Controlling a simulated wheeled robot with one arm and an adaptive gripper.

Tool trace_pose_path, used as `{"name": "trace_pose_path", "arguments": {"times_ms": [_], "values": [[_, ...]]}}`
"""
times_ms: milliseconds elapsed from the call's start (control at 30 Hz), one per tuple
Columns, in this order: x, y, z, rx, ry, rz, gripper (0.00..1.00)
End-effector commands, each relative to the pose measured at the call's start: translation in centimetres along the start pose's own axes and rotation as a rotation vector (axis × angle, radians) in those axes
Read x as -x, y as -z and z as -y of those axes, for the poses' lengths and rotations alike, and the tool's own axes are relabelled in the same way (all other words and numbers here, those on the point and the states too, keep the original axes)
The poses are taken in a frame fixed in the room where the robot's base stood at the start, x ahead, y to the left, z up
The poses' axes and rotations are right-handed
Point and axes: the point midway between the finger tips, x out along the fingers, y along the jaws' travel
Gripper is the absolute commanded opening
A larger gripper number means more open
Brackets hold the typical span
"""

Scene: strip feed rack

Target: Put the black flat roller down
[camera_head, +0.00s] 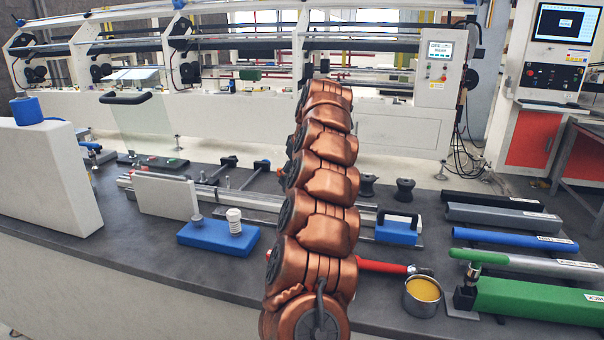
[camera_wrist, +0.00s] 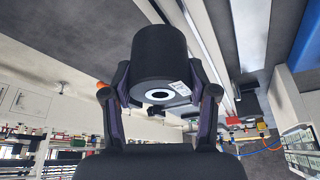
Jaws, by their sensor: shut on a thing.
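The black flat roller (camera_wrist: 160,58) is a smooth black cylinder with a pale ring and a small white label on its end face, seen in the wrist view. My gripper (camera_wrist: 158,75) is shut on it, with one finger on each side. The roller is held clear, and no surface is seen touching it. In the head view my copper-coloured arm stands up the middle, and neither the gripper nor the roller can be made out there.
The dark bench (camera_head: 130,255) carries two black spools (camera_head: 404,192), a blue block with a white stack (camera_head: 217,236), a yellow-filled cup (camera_head: 422,296), a red-handled tool (camera_head: 380,267) and several long bars (camera_head: 515,241) at right. Bare bench shows at front left.

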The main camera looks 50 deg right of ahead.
Motion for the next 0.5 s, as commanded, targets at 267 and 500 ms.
{"name": "trace_pose_path", "arguments": {"times_ms": [267, 500], "values": [[-0.5, 1.0, -1.7, -0.006, -0.003, 0.001, 0.17], [-0.8, 1.9, -2.9, -0.007, -0.006, 0.0, 0.17]]}}
